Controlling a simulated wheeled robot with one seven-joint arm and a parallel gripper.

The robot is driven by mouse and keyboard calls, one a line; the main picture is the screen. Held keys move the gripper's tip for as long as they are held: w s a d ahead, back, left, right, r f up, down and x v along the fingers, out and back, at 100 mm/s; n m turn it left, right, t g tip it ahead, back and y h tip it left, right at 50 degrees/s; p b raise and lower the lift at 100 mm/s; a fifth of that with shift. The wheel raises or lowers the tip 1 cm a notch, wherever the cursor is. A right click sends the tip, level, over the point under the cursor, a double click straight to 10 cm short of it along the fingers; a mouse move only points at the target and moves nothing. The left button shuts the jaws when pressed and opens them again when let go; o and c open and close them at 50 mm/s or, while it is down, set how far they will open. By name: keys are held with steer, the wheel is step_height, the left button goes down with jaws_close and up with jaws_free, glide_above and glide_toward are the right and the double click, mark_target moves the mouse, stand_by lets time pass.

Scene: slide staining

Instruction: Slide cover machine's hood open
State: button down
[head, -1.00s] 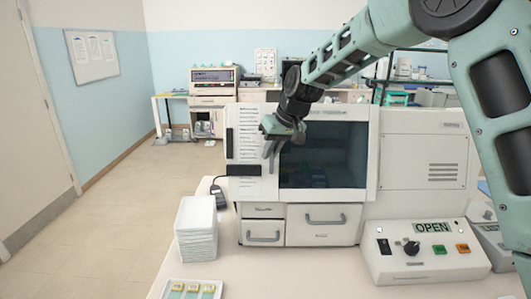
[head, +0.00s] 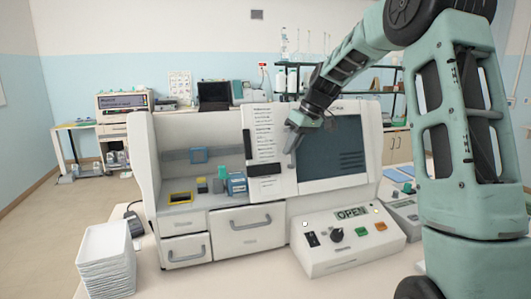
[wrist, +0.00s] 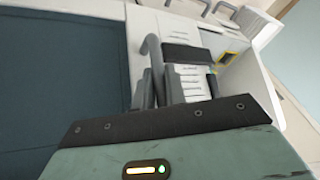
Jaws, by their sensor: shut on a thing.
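The white cover machine (head: 222,222) stands on the bench. Its hood (head: 287,180), with a dark window (head: 333,147) and a slotted strip on its left edge, sits over the right part of the body. The left bay (head: 180,130) is uncovered. My gripper (head: 296,135) is at the hood's left part, beside the strip, shut on the grey upright handle (head: 291,158). In the wrist view the handle (wrist: 151,48) rises at the jaws (wrist: 158,90), with the dark window (wrist: 60,75) to the left. The jaws partly hide the handle.
Inside the bay are a blue-and-white box (head: 236,185) and a yellow-framed tray (head: 181,197). A control box (head: 345,252) with a knob and an OPEN display stands in front. Stacked white trays (head: 106,262) stand at the left. My arm fills the right side.

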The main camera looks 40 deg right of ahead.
steer(key=shift+s+d+r, duration=0.1)
steer(key=shift+s+d, duration=0.2)
steer(key=shift+d, duration=0.6)
steer(key=shift+s+d, duration=0.25)
steer(key=shift+d, duration=0.65)
steer(key=c, duration=1.7)
jaws_free()
steer(key=shift+c, duration=0.2)
steer(key=b+v, duration=0.2)
steer(key=v, duration=1.5)
steer(key=shift+s+r+b, duration=0.15)
steer(key=shift+r+b, duration=0.05)
steer(key=shift+b, duration=0.2)
